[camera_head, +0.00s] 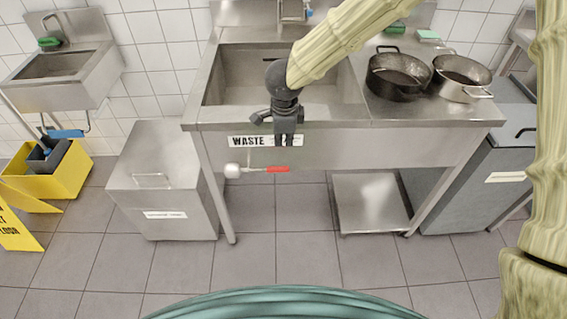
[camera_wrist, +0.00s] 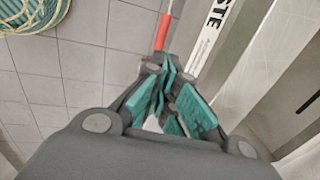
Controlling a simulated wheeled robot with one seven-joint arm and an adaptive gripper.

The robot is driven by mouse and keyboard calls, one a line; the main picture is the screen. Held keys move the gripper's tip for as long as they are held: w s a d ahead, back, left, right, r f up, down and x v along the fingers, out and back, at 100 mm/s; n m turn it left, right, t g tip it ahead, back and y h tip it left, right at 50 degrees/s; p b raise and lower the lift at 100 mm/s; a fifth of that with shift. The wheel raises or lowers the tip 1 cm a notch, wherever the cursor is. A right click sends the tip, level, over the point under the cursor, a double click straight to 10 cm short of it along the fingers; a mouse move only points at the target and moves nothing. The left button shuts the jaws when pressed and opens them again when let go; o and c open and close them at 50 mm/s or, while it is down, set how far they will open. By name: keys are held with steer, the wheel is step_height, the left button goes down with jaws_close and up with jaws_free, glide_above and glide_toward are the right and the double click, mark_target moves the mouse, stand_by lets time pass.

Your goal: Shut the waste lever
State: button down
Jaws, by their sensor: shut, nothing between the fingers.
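The waste lever has a red handle (camera_head: 278,169) that points to the right from a white valve body (camera_head: 233,171) under the front of the sink. A "WASTE" label (camera_head: 250,141) sits just above it on the sink's front panel. My gripper (camera_head: 287,142) is shut and empty, in front of the panel at the label's right end, a little above the red handle. In the wrist view the red handle (camera_wrist: 162,32) shows just beyond my closed teal-padded fingers (camera_wrist: 172,76), beside the label (camera_wrist: 212,40). I cannot tell whether the fingers touch the handle.
A dark pot (camera_head: 398,84) and a steel pan (camera_head: 461,86) stand on the counter right of the sink basin (camera_head: 235,75). A grey bin (camera_head: 165,185) stands left of the sink leg. A yellow mop bucket (camera_head: 60,178) is far left. The floor in front is clear.

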mark_target(283, 168)
steer(key=shift+f, duration=0.1)
steer(key=w+f, duration=0.1)
steer(key=f, duration=0.3)
steer(key=w+f, duration=0.1)
steer(key=f, duration=0.8)
steer(key=shift+w+f, duration=0.3)
steer(key=shift+w, duration=0.1)
steer(key=shift+f, duration=0.1)
